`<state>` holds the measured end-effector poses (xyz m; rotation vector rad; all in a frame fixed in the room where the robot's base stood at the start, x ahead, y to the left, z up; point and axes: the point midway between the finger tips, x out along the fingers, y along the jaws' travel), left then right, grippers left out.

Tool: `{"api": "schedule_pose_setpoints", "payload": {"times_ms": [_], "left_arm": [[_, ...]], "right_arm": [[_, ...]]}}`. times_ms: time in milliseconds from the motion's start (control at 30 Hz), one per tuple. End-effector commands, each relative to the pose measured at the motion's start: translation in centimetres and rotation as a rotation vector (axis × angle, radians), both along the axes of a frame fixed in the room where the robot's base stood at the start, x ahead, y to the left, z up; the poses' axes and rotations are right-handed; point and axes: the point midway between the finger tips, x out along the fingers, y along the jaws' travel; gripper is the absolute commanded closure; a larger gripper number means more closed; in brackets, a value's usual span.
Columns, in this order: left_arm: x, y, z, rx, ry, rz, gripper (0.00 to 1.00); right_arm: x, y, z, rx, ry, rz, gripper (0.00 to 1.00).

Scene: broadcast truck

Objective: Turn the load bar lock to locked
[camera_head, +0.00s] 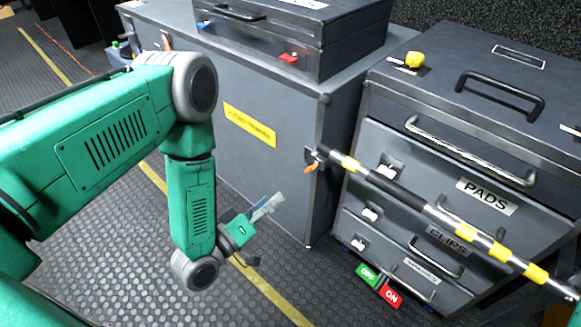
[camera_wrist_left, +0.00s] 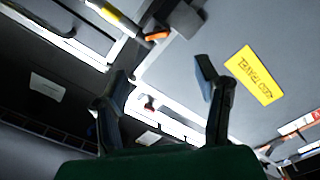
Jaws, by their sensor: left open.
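The load bar (camera_head: 405,200), black with yellow and white bands, runs slantwise across the front of the drawer cabinet. At its left end a dark bracket (camera_head: 314,158) with a small orange lever (camera_head: 310,169) sits by the grey case's corner. The orange lever also shows in the left wrist view (camera_wrist_left: 157,36), beside the bar's end (camera_wrist_left: 112,14). My left gripper (camera_head: 262,234) is open and empty, below and left of the lever, apart from it. Its two spread fingers show in the left wrist view (camera_wrist_left: 162,80). I cannot read the lock's setting.
The grey case (camera_head: 250,170) with a yellow label (camera_head: 250,124) stands behind my left gripper. The drawer cabinet (camera_head: 400,150) has protruding handles. A green OFF tag (camera_head: 368,275) and red ON tag (camera_head: 391,294) are low by its base. The floor below the gripper is clear.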

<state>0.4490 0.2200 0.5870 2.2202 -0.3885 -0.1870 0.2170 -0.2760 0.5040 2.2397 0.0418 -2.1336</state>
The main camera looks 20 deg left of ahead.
Motion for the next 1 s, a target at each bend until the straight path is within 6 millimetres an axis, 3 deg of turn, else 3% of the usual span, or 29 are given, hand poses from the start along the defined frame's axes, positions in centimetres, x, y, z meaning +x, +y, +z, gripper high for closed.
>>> {"api": "schedule_pose_setpoints", "payload": {"times_ms": [167,700,1000], "left_arm": [[1.6,-0.6,0.0,-0.018,0.001,-0.005,0.43],[11.3,-4.0,-0.2,-0.015,0.001,-0.003,0.43],[12.9,-4.4,-0.1,-0.017,0.004,-0.001,0.43]], "right_arm": [[-0.1,-0.1,-0.5,-0.001,0.002,-0.002,0.6],[-0.1,-0.1,-3.5,-0.001,0.001,-0.001,0.6],[-0.1,-0.1,-3.8,-0.001,0.001,-0.002,0.6]]}}
